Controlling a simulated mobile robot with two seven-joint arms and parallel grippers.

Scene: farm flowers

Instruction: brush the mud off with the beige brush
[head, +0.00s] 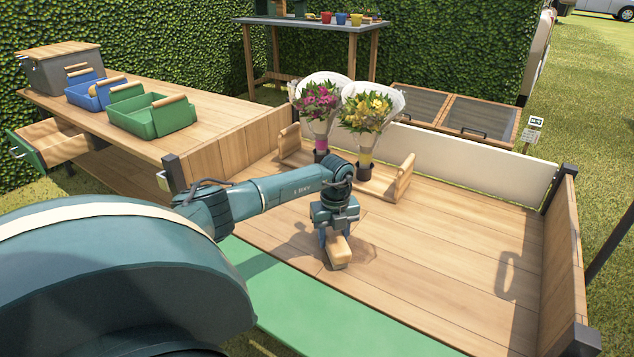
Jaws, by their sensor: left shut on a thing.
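My left gripper (335,230) is shut on the beige brush (338,253) and points down over the wooden bed (440,250). The brush is a small pale block below the fingers, low over the planks near the front edge. I cannot tell whether it touches the wood. A darker brownish patch lies on the planks around the brush; I cannot tell mud from the gripper's shadow there. My right gripper is not in view.
Pink (317,103) and yellow (367,112) wrapped bouquets stand in a wooden carrier (402,177) behind the gripper. A blue caddy (82,96), a green caddy (150,117) and a grey box (62,72) sit on the left bench. The bed's right side is clear.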

